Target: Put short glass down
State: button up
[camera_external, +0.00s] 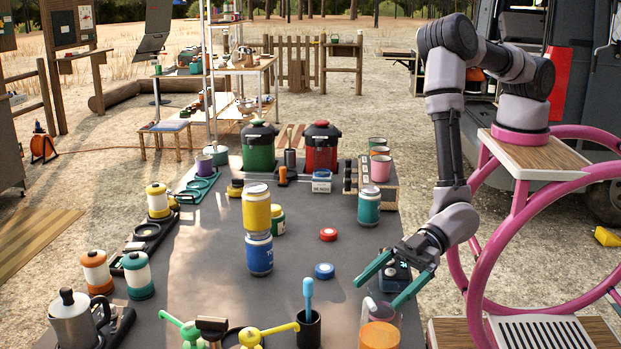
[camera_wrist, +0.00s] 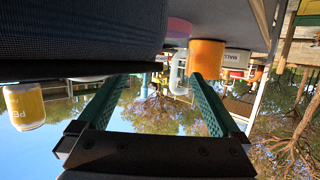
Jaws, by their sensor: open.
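A clear vessel with an orange lower part (camera_external: 380,335) stands on the grey table at the front right, cut off by the picture's bottom edge. I cannot tell if it is the short glass; no other clear glass shows plainly. My gripper (camera_external: 376,294) has its two teal fingers spread, with the tips close to the vessel's rim. Whether they touch it is unclear. In the wrist view, which is upside down, the open fingers (camera_wrist: 160,82) have nothing clamped between them. An orange cylinder (camera_wrist: 207,56) with a pale handle-like loop beside it shows beyond the right finger.
A dark cup with a blue tool (camera_external: 308,328) stands left of the vessel. A yellow can sits on a blue can (camera_external: 259,255). The grey table (camera_external: 205,265) is bare at middle left.

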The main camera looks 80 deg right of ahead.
jog(key=v, duration=1.2)
jog(key=w+d+r+m+h, duration=0.2)
jog(key=w+d+r, duration=0.55)
jog(key=r, duration=0.35)
jog(key=w+d+r+m+h, duration=0.2)
jog(key=w+d+r, duration=0.4)
jog(key=d+r, duration=0.3)
jog(key=s+d+r+m+h, duration=0.2)
jog(key=s+d+r+m, duration=0.1)
jog(key=d+r, duration=1.1)
jog(key=s+d+r+m+g+h, duration=0.1)
jog(key=s+d+r+m, duration=0.2)
jog(key=s+d, duration=0.6)
jog(key=s+d+r+m+g+h, duration=0.1)
jog(key=s+d+r+m+g, duration=0.1)
jog(key=s+d, duration=0.7)
jog(key=s+r+m, duration=0.1)
jog(key=s, duration=0.4)
jog(key=shift+d+r, duration=0.35)
